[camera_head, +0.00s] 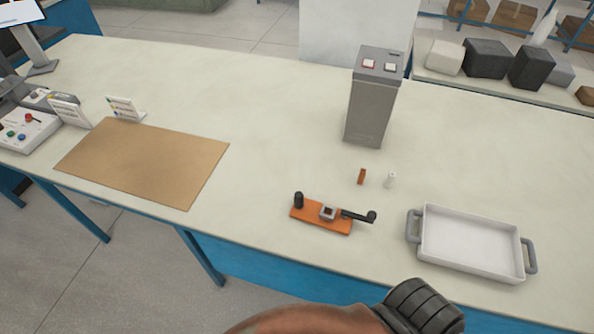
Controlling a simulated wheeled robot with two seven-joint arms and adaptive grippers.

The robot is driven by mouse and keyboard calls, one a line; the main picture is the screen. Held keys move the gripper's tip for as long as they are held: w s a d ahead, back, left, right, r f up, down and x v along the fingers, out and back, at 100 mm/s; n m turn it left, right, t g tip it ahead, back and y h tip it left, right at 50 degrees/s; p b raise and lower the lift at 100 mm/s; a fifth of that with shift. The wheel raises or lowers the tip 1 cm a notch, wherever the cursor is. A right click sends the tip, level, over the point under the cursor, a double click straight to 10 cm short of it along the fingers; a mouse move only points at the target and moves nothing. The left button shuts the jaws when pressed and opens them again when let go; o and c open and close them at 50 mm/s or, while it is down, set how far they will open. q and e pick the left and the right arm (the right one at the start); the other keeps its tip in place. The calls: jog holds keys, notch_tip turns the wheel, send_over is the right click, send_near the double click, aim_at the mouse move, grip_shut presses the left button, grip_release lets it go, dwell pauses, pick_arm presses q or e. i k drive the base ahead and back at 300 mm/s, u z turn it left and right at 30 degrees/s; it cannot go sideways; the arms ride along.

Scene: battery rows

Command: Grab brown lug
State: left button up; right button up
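The brown lug (362,176) is a small brown block standing on the pale tabletop, right of the middle. A small white piece (390,181) stands just to its right, a little apart. In front of them lies an orange fixture (321,216) with a black knob, a grey socket and a black handle. No gripper fingers show in the head view. A brown and black ribbed part of my own arm shows at the bottom edge, well in front of the lug.
A grey box (369,108) with two buttons stands behind the lug. A white tray (471,264) with grey handles is at the front right. A brown mat (142,163) lies at the left, beside a control box (27,130). The tabletop between mat and fixture is clear.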

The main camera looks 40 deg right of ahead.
aim_at(363, 172)
jog(key=u, duration=1.25)
jog(key=k, duration=1.4)
jog(key=z, duration=1.35)
